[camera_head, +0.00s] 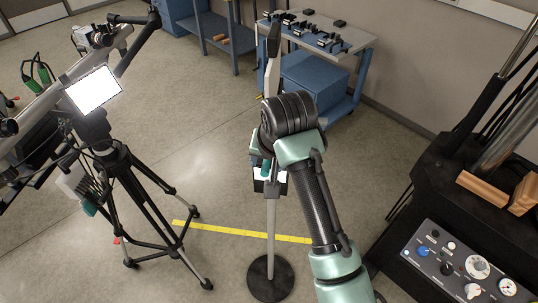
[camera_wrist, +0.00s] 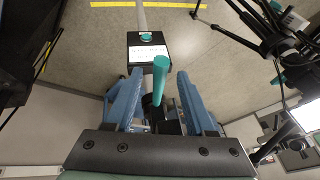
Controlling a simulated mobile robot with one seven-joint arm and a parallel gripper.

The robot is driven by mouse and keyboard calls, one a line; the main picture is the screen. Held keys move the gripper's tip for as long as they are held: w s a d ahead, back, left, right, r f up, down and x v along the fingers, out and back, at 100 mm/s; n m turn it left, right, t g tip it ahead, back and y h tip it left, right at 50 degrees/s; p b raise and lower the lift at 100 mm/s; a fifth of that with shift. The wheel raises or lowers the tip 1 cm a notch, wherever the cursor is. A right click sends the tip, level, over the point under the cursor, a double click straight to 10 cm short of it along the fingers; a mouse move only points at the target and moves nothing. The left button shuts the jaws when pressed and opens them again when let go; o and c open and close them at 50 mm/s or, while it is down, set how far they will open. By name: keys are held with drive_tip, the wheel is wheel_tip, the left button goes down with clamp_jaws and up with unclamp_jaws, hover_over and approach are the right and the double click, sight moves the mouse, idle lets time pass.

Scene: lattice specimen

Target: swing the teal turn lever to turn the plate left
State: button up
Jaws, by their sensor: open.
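The teal turn lever (camera_wrist: 161,92) stands out toward the camera between the two blue fingers of my gripper (camera_wrist: 159,74) in the wrist view. Gaps show on both sides of it, and the fingers are open. In the head view the lever (camera_head: 265,168) shows as a short teal stub beside the pole of a floor stand (camera_head: 270,228), just below my dark wrist. My gripper is mostly hidden there. A pale, narrow plate (camera_head: 272,76) with a dark tip rises above, seen almost edge-on. A black box with a white label (camera_wrist: 147,50) sits beyond the lever.
A tripod (camera_head: 125,180) with a bright panel (camera_head: 94,92) stands at the left. A dark machine with a control panel (camera_head: 465,265) stands at the right. A cart (camera_head: 320,50) is behind. Yellow tape (camera_head: 240,232) crosses the floor, which has free room in front of the cart.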

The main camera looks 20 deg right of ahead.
clamp_jaws()
idle(1.4)
